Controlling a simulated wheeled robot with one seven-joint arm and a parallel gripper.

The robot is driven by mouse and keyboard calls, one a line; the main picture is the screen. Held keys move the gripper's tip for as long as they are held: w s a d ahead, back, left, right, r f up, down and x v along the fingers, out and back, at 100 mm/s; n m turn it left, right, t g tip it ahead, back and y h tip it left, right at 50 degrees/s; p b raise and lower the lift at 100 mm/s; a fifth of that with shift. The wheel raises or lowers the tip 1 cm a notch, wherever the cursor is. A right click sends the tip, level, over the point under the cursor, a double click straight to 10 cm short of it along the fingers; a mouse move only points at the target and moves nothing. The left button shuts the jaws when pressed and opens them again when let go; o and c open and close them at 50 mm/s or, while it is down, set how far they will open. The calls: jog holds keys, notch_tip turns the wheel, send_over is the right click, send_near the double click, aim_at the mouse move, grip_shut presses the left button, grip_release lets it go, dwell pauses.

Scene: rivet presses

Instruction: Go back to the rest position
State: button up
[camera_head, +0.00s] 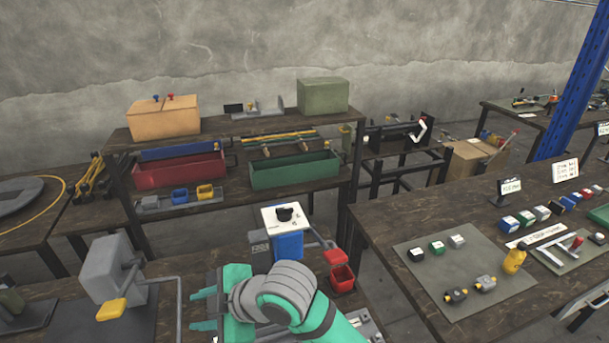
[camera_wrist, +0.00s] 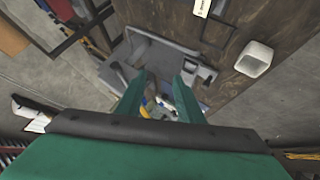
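My gripper (camera_head: 206,308) is at the bottom middle of the head view, over the front bench, with its teal fingers pointing left. In the wrist view my gripper (camera_wrist: 160,85) shows two green fingers apart, with nothing held between them. Below and beyond the fingers lies a grey press-like fixture (camera_wrist: 160,55) on a dark wooden bench. Small blue, yellow and white parts (camera_wrist: 155,108) show between the fingers, but they are too blurred to name. My arm hides part of the front bench in the head view.
A grey press (camera_head: 105,270) with a yellow pad stands left of my gripper. The right table (camera_head: 400,222) carries several small blocks. Shelves stand behind.

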jog(key=w+a+r+m+t+y, duration=0.4)
jog(key=a+r+m+t+y, duration=0.15)
jog(key=m+t, duration=0.2)
jog(key=s+d+f+m+t+h, duration=0.3)
jog(key=d+f+m+t+h, duration=0.5)
jog(key=d+f+m, duration=0.5)
jog(key=s+d+f+m+g+h, duration=0.1)
jog(key=s+d+f+h, duration=0.1)
jog(key=s, duration=0.3)
jog(key=s+d+f+m+h, duration=0.1)
jog(key=s+d+f+h, duration=0.1)
jog(key=s+f, duration=0.3)
jog(key=s+d+f+m+g+h, duration=0.1)
jog(key=s+d+f+m+h, duration=0.1)
jog(key=s+d+f, duration=0.1)
jog(key=shift+s+f+g, duration=0.2)
jog(key=shift+s+f, duration=0.05)
jog(key=shift+s, duration=0.3)
jog(key=shift+s+f+g, duration=0.15)
jog(key=shift+s+f, duration=0.05)
jog(key=shift+s, duration=0.35)
jog(key=s+d+n, duration=0.2)
jog(key=s+d, duration=0.4)
jog(key=s, duration=0.7)
jog(key=shift+s+f+g+h, duration=0.15)
jog(key=shift+f+g+h, duration=0.2)
jog(key=shift+g+h, duration=0.1)
jog(key=shift+n, duration=0.25)
jog(key=shift+c, duration=0.4)
